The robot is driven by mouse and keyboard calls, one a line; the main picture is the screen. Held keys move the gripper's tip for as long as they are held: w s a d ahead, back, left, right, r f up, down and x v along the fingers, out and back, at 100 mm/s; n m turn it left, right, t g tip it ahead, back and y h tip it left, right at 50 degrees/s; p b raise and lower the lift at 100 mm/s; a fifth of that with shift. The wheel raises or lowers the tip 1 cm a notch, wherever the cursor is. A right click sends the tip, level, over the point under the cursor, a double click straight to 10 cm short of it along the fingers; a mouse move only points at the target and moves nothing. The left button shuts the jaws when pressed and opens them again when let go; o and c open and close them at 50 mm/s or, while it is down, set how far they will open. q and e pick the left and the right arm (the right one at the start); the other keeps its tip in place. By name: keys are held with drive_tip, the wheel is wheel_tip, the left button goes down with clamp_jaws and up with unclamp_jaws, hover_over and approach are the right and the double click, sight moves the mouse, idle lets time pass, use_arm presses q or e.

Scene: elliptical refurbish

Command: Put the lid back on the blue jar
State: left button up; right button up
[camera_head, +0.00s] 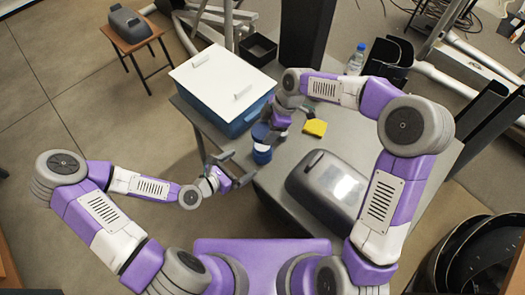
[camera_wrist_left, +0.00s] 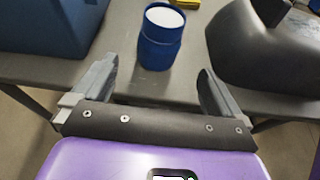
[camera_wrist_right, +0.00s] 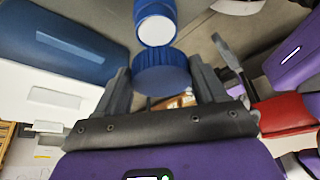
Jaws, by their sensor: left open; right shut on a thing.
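The blue jar (camera_head: 262,154) stands upright near the table's front edge. It is open, and its white top shows in the left wrist view (camera_wrist_left: 160,38). My right gripper (camera_head: 271,130) is shut on the blue lid (camera_wrist_right: 162,74), holding it apart from the jar. In the head view the lid (camera_head: 261,133) appears just behind the jar. In the right wrist view the jar (camera_wrist_right: 156,24) lies beyond the lid. My left gripper (camera_head: 234,171) is open and empty in front of the table, to the left of the jar; its fingers (camera_wrist_left: 157,75) point towards the jar.
A blue box with a white top (camera_head: 220,82) stands to the left on the grey table (camera_head: 295,150). A dark grey rounded case (camera_head: 325,187) lies to the right of the jar. A yellow block (camera_head: 315,127) and a water bottle (camera_head: 356,59) are farther back.

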sight(263, 151)
use_arm(q)
drive_tip(key=x, duration=1.2)
drive_tip(key=c, duration=1.4)
use_arm(e)
drive_tip(key=shift+f, duration=2.5)
drive_tip(key=shift+f, duration=0.9)
drive_tip(key=shift+f, duration=0.6)
use_arm(q)
clamp_jaws()
use_arm(e)
drive_tip(key=shift+s+m+t, duration=0.2)
drive_tip(key=shift+m+t, duration=0.4)
drive_tip(key=shift+m, duration=1.1)
